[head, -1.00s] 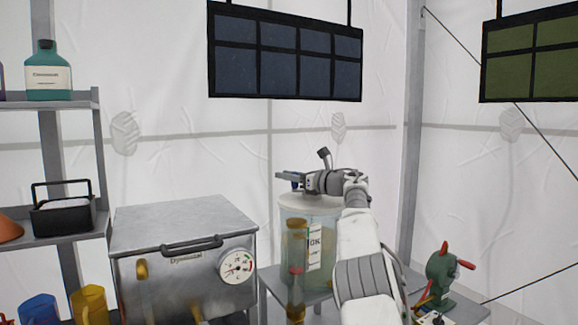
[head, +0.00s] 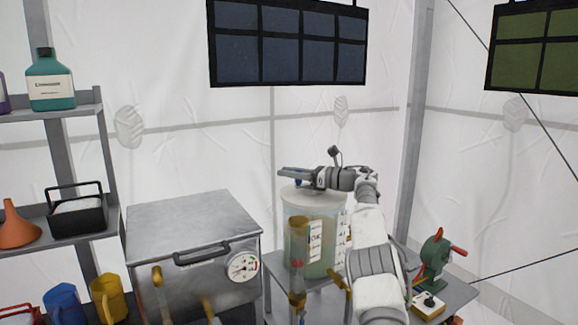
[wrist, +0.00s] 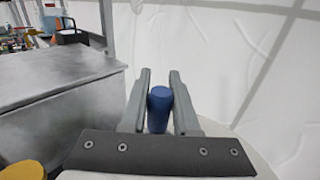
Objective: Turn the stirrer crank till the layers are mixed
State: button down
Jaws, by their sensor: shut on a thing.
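The stirrer tank (head: 297,240) is a clear drum with a pale lid, a white label and a cloudy grey-green content. I cannot make out separate layers in it. My gripper (head: 284,174) is above the lid's left part, reaching in from the right. In the wrist view my gripper (wrist: 159,88) is shut on the blue crank knob (wrist: 158,108), which stands upright between the two grey fingers. A bit of the blue knob (head: 298,184) shows below the fingers in the head view. The rest of the crank is hidden by my gripper.
A steel box with a dial (head: 190,255) stands left of the tank. An amber-topped tube (head: 297,270) stands in front of the tank. A green hand-cranked device (head: 435,258) is at right. Shelves (head: 75,238) are at far left, and a dark panel (head: 287,45) hangs above.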

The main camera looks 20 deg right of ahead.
dwell(0.4)
jog(key=c, duration=0.7)
grip_release()
jog(key=shift+o, duration=0.2)
jog(key=shift+s, duration=0.1)
jog(key=shift+s+d+f+b, duration=0.15)
jog(key=shift+s+d+b, duration=0.05)
jog(key=shift+d+b, duration=0.15)
jog(key=b+v, duration=0.4)
jog(key=v, duration=1.2)
jog(key=shift+s+d, duration=0.15)
jog(key=shift+d, duration=0.1)
